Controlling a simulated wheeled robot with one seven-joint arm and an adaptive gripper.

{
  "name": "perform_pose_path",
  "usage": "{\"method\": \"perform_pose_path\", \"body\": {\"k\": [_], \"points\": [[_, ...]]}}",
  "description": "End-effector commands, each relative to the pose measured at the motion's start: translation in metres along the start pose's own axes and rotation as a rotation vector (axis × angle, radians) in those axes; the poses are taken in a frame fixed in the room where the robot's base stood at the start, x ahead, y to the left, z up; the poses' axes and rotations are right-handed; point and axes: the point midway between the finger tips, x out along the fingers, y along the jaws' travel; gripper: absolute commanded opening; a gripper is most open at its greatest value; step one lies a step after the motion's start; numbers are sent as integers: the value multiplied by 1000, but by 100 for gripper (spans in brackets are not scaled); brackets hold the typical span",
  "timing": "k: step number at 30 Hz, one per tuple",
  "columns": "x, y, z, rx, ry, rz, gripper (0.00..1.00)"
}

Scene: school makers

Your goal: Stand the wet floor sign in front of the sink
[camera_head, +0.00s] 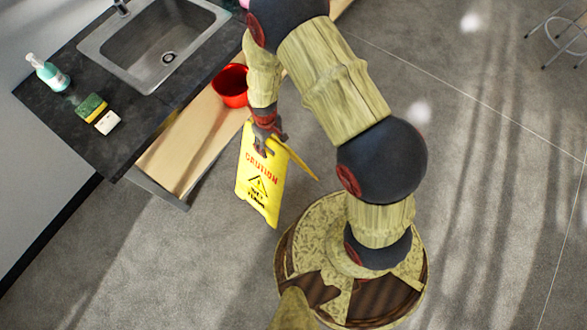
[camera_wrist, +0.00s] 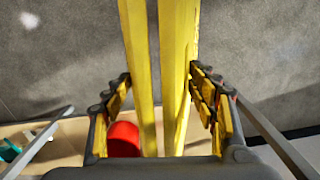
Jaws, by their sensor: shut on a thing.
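The yellow wet floor sign (camera_head: 262,180) hangs from my gripper (camera_head: 264,146) in the head view, its two panels slightly spread and its lettered face toward the camera. My gripper is shut on the sign near its top. In the wrist view the sign (camera_wrist: 160,70) shows as two yellow panel edges running between the fingers of my gripper (camera_wrist: 165,95). Whether the sign's feet touch the floor cannot be told. The sink (camera_head: 158,45) is set in the dark counter at the upper left, up and left of the sign.
A soap bottle (camera_head: 48,73) and a sponge (camera_head: 91,107) are on the counter. A stool (camera_head: 560,35) stands far right. Grey floor (camera_head: 140,250) is clear.

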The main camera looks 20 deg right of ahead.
Motion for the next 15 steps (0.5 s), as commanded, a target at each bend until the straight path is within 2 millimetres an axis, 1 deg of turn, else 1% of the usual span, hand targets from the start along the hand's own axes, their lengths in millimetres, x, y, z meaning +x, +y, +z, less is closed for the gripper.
{"method": "perform_pose_path", "body": {"k": [1, 3, 7, 11, 15], "points": [[4, -8, -2, -34, 2, 1, 0], [6, -16, -2, -74, 2, 1, 0], [10, -22, -3, -114, 3, 1, 0], [16, -12, -2, -122, 3, 1, 0], [27, 12, 0, -118, 4, 1, 0]]}}
